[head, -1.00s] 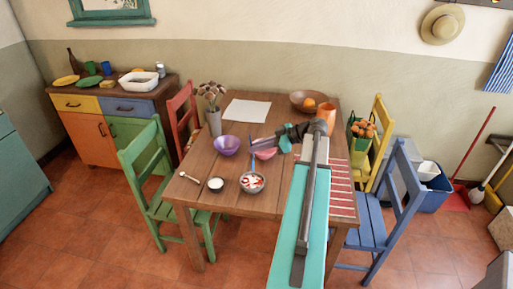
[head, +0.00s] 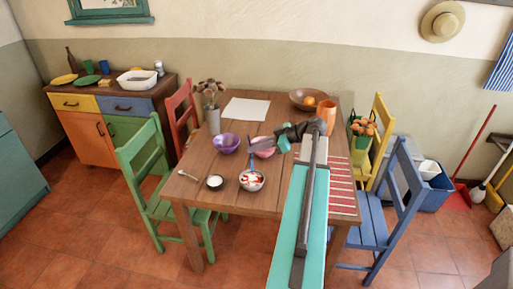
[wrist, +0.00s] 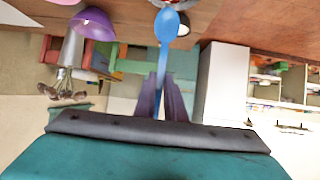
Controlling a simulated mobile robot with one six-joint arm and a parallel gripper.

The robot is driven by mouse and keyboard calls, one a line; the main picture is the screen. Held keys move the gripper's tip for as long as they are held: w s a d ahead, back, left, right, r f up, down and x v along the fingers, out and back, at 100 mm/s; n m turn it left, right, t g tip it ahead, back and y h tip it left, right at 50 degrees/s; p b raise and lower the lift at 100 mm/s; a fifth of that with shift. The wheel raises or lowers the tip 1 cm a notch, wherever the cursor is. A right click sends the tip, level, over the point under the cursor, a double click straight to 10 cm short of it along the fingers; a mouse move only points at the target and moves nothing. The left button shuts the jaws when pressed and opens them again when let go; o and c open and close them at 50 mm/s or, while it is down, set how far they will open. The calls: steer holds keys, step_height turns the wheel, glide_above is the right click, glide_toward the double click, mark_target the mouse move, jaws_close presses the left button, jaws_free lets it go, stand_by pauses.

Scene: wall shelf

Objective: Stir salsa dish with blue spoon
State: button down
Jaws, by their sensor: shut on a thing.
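The salsa dish (head: 252,186), a small bowl with red and white contents, stands near the table's front edge. My gripper (head: 254,147) is above and behind it, over the table. In the wrist view my gripper (wrist: 164,104) is shut on the handle of the blue spoon (wrist: 168,28), whose bowl points away from the fingers. In the head view the spoon is a thin blue line above the dish; I cannot tell whether its tip touches the contents. A dish at the top edge of the wrist view is mostly cut off.
A purple bowl (head: 227,144) and a pink bowl (head: 264,152) stand behind the dish. A small dark bowl with white contents (head: 215,182) and a light spoon (head: 187,175) lie left. A vase (head: 213,121), an orange pitcher (head: 326,112) and a wooden bowl (head: 300,98) stand farther back.

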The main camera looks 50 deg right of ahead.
mark_target(251, 163)
steer(key=shift+w+a+f+b, duration=0.1)
steer(key=shift+w+f+b, duration=0.05)
steer(key=shift+f+b, duration=1.4)
steer(key=shift+s+f+b, duration=0.15)
steer(key=shift+f+b, duration=0.75)
steer(key=shift+f, duration=0.25)
steer(key=shift+s+f+b, duration=0.1)
steer(key=shift+f+b, duration=0.8)
steer(key=shift+f, duration=0.2)
steer(key=shift+w, duration=0.3)
steer(key=shift+s+a, duration=0.15)
steer(key=shift+a, duration=0.05)
steer(key=shift+s+d, duration=0.2)
steer(key=shift+s, duration=0.25)
steer(key=shift+w+d, duration=0.2)
steer(key=shift+d, duration=0.25)
steer(key=shift+w+a, duration=0.2)
steer(key=shift+w, duration=0.2)
steer(key=shift+s+a, duration=0.15)
steer(key=shift+a, duration=0.3)
